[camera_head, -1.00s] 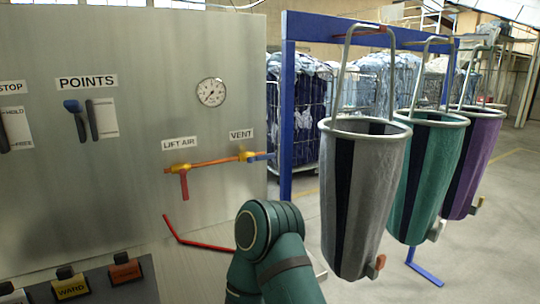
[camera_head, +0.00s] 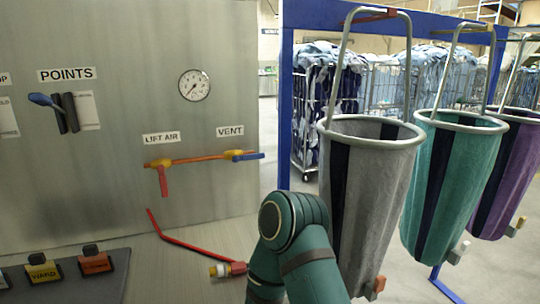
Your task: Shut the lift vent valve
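The lift vent valve is under the VENT label (camera_head: 230,131) on the grey panel. Its yellow body (camera_head: 233,155) sits at the right end of a copper pipe (camera_head: 200,158). Its blue handle (camera_head: 249,157) points right, roughly in line with the pipe. To its left, under the LIFT AIR label (camera_head: 161,138), another yellow valve has a red handle (camera_head: 164,181) hanging straight down, across the pipe. A green link of my arm shows at the bottom centre, below and right of the vent valve. Neither gripper is in view.
A gauge (camera_head: 194,85) is above the pipe. A red hose (camera_head: 185,243) with a brass-coloured end lies below. Grey (camera_head: 365,190), teal (camera_head: 452,190) and purple (camera_head: 508,185) bags hang on the right by a blue post (camera_head: 285,100). A blue POINTS lever (camera_head: 45,100) is at left.

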